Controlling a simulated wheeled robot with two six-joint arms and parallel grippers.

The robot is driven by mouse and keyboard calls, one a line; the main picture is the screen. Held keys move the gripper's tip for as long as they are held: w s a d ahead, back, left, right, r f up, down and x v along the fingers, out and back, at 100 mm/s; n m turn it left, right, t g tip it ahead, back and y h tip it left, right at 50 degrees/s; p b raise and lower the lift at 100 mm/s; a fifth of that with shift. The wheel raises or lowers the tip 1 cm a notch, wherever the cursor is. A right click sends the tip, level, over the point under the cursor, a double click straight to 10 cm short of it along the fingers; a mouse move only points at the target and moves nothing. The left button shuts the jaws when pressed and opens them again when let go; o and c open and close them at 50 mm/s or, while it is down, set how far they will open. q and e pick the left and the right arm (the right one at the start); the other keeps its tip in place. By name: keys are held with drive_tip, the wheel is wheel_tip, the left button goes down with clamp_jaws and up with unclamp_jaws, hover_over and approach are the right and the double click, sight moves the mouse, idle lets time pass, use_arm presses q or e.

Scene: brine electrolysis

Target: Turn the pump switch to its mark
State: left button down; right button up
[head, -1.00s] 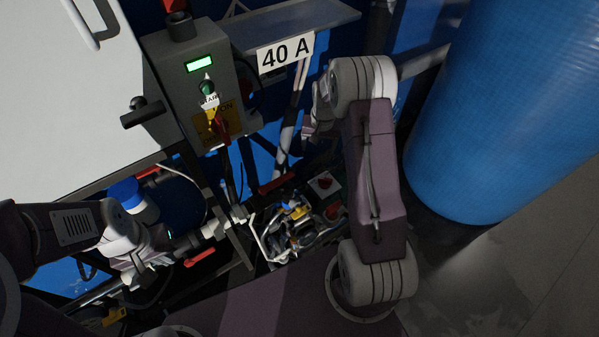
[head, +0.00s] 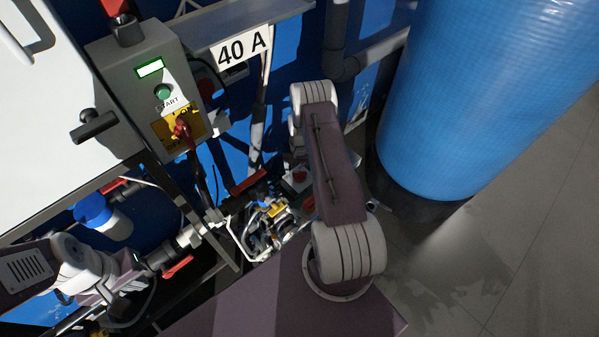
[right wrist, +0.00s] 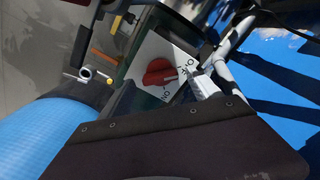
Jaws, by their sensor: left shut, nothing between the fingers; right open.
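A red rotary knob (right wrist: 158,72) on a white plate with ON/OFF-type lettering fills the middle of the right wrist view; its pointer end is hard to read. In the head view this white-plated switch (head: 299,177) sits low, left of my right forearm. My right gripper (right wrist: 205,86) is open; a pale finger shows just beside the plate, and contact cannot be told. In the head view it is mostly hidden behind my arm. Another red knob (head: 181,128) sits on a yellow plate on the grey START box (head: 122,62). My left gripper (head: 137,264) is shut and empty near the pipes.
A large blue barrel (head: 460,100) stands at the right, with open floor (head: 530,220) beside it. Pipes with red-handled valves (head: 178,267) run at the lower left. A white cabinet (head: 50,110) is at the left. A 40 A sign (head: 243,47) hangs above.

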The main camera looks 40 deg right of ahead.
drive_tip(key=shift+f, duration=1.15)
drive_tip(key=c, duration=1.4)
drive_tip(key=shift+m, duration=0.3)
drive_tip(key=m+b, duration=0.1)
drive_tip(key=m, duration=0.1)
drive_tip(key=shift+f+m+b, duration=0.1)
drive_tip(key=shift+m+b, duration=0.3)
drive_tip(key=m+b, duration=0.1)
drive_tip(key=m, duration=0.3)
drive_tip(key=shift+m+b, duration=0.3)
drive_tip(key=m+b, duration=0.1)
drive_tip(key=m, duration=0.4)
drive_tip(key=shift+m+b, duration=0.45)
drive_tip(key=shift+m, duration=1.95)
